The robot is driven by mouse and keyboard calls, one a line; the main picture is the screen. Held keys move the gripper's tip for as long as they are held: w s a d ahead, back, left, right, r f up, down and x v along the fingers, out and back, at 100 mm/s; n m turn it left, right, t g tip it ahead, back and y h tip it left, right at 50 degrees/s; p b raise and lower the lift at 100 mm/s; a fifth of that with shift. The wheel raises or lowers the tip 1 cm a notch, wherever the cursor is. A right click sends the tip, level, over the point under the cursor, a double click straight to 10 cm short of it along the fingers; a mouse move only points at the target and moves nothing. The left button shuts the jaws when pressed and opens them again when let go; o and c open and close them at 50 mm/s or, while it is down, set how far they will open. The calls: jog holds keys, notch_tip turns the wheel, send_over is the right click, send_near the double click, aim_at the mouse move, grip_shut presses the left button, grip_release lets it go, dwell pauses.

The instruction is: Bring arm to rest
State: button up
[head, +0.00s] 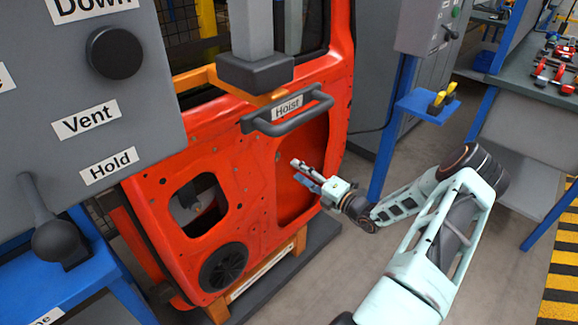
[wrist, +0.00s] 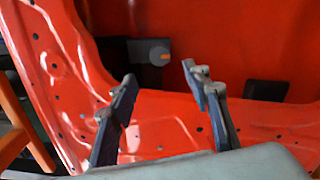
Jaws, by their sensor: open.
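My gripper (head: 304,176) is at the end of my pale green arm, in front of the orange-red door panel (head: 262,180) in the head view. In the wrist view its two fingers (wrist: 160,85) stand wide apart with nothing between them. The door's red inner surface (wrist: 230,50) fills most of the wrist view behind the fingers. I cannot tell whether a finger touches the door. My arm reaches from the lower right, bent at the elbow.
A grey hoist handle (head: 290,112) labelled "Hoist" is above my gripper. A grey control panel (head: 90,100) with a knob (head: 114,53) and a lever (head: 58,235) stands at left. A blue stand (head: 428,105) and a workbench (head: 540,90) are at right. Floor between is clear.

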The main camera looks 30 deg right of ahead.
jog(key=shift+v, duration=0.85)
